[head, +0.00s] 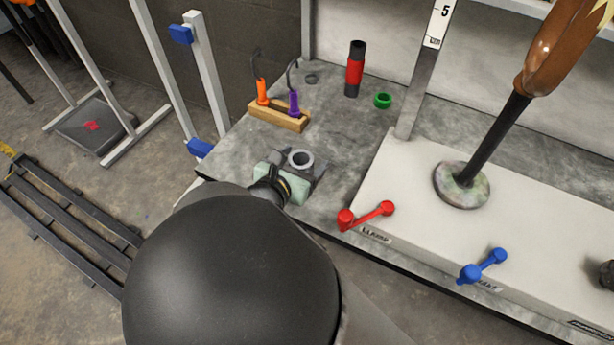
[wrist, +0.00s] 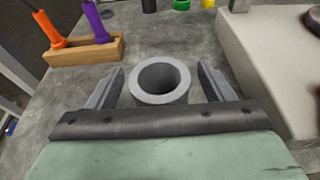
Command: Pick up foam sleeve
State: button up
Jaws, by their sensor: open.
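The foam sleeve looks to be the light grey hollow cylinder (head: 301,158), standing upright on the grey bench with its round opening facing up. It also shows in the wrist view (wrist: 161,97), between the two fingers. My gripper (head: 296,163) is open around it, with one finger on each side. In the wrist view my gripper (wrist: 160,78) shows a gap between each finger and the sleeve. The lower part of the sleeve is hidden behind the dark gripper bar.
A wooden block (head: 279,116) holds an orange tool (head: 262,92) and a purple tool (head: 293,103). A red and black cylinder (head: 354,70), green ring (head: 382,101) and small grey ring (head: 311,78) lie farther back. A raised white unit (head: 410,190) with red and blue levers stands right.

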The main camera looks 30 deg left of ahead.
jog(key=shift+w+f, duration=0.25)
jog(key=shift+w, duration=0.45)
jog(key=c, duration=1)
jog(key=shift+c, duration=0.2)
notch_tip(320, 180, up, 18)
jog(key=p, duration=0.6)
